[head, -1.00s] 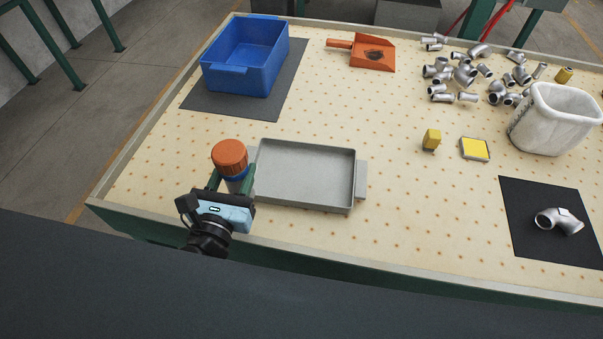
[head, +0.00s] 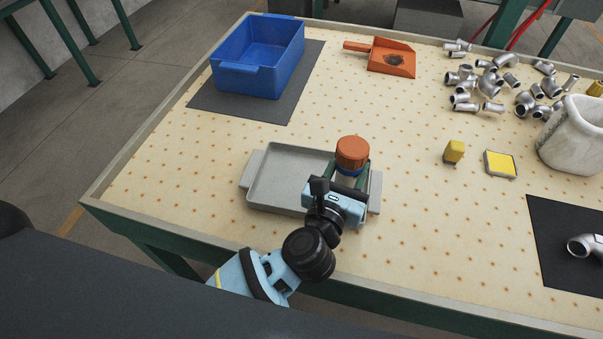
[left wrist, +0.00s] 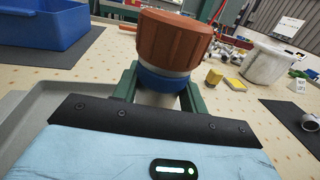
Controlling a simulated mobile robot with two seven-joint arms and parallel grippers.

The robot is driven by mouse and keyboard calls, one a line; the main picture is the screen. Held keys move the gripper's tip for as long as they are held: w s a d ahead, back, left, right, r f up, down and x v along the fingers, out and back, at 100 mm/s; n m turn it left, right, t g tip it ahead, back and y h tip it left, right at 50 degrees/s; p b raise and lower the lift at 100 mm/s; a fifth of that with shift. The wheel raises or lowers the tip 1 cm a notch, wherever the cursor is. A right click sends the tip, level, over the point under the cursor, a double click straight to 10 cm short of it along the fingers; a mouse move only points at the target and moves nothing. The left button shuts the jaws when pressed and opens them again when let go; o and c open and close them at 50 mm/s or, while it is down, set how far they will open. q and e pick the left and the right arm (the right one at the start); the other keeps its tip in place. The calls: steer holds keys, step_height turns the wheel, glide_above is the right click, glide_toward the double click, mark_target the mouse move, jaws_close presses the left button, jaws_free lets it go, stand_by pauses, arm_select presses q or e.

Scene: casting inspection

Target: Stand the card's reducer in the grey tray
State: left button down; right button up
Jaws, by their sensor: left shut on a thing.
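The grey tray (head: 262,192) lies on the table near its front edge, and no fitting shows in its visible part. My left gripper (head: 350,178) is shut on an orange-capped container (head: 353,152) with a blue band and pale body, held upright. It appears over the tray's right part in the head view; its height cannot be told. The left wrist view shows the container (left wrist: 172,45) between green fingers. Several silver pipe fittings (head: 490,85) lie at the back right; I cannot tell which is the reducer. A small white card (left wrist: 299,86) stands at right in the wrist view, unreadable. My right gripper is not in view.
A blue bin (head: 245,83) stands on a dark mat (head: 290,105) at back left, beside an orange dustpan (head: 392,58). A yellow block (head: 454,151), a yellow pad (head: 501,164) and a white tub (head: 573,145) are right. A silver elbow (head: 583,245) lies on a black mat (head: 550,220).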

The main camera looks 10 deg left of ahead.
arm_select(q)
steer(key=w+a, duration=0.1)
steer(key=a, duration=0.6)
steer(key=w+a+f, duration=0.1)
steer(key=w+a, duration=0.1)
steer(key=a, duration=0.6)
steer(key=shift+w+f+p, duration=0.15)
steer(key=shift+w+p, duration=0.1)
steer(key=shift+p, duration=0.2)
step_height(320, 180, down, 4)
steer(key=shift+r+b, duration=0.25)
steer(key=shift+b, duration=0.4)
steer(key=shift+r, duration=0.1)
